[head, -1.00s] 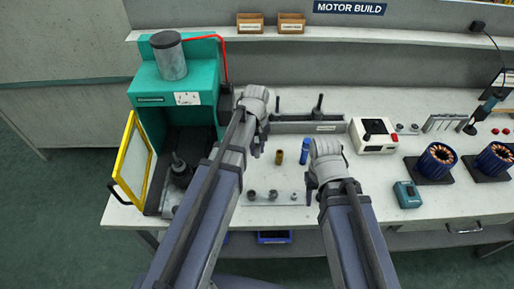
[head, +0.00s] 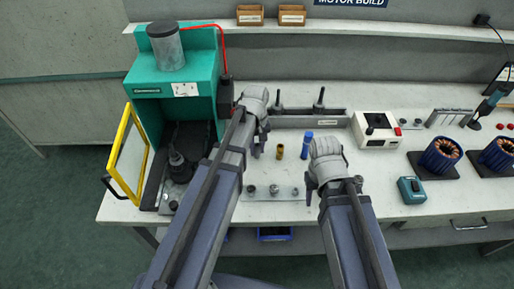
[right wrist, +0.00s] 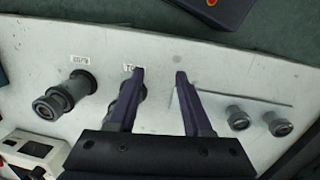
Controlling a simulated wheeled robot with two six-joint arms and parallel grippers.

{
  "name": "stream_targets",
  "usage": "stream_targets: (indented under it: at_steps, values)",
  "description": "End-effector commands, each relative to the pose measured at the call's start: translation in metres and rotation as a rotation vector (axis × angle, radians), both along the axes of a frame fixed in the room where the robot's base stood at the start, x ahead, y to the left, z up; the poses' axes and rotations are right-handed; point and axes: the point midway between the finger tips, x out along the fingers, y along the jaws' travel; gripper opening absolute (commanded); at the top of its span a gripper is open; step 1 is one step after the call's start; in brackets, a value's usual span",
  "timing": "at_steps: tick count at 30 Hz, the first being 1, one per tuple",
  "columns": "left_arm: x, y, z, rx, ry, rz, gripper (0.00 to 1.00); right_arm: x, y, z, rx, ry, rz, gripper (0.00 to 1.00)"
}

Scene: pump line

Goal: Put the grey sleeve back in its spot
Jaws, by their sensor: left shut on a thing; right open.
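My left gripper (head: 260,142) is shut over the bench, left of a brass cylinder (head: 279,152). A small grey piece shows at its fingertips, seemingly the grey sleeve, but it is mostly hidden by the gripper. A blue cylinder (head: 307,145) stands right of the brass one. A flat plate (head: 262,195) with several short grey fittings lies nearer; two fittings (right wrist: 237,117) also show in the right wrist view. My right gripper (right wrist: 160,74) is open and empty, above the bench; in the head view its fingers (head: 311,188) are right of the plate.
Dark stepped cylinders (right wrist: 62,98) stand by small labels in the right wrist view. A teal press (head: 170,78) with an open yellow-framed door (head: 128,150) stands at left. A grey rack (head: 305,118) lies behind, a white control box (head: 377,130) at right. Motor stators (head: 440,154) stand further right.

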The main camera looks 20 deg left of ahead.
Motion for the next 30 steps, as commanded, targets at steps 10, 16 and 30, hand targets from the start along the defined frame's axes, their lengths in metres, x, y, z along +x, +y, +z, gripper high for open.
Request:
stream_targets:
  at_steps: [10,16,30]
  values:
    - [0.0000,0.0000,-0.0013,0.000,0.000,0.000,0.00,0.0000,0.0000,-0.0013,0.000,0.000,0.000,0.50]
    - [0.0000,0.0000,-0.0066,0.000,0.000,0.000,0.00,0.0000,0.0000,-0.0065,0.000,0.000,0.000,0.50]
    - [0.0000,0.0000,-0.0073,0.000,0.000,0.000,0.57,0.0000,0.0000,-0.0072,0.000,0.000,0.000,0.50]
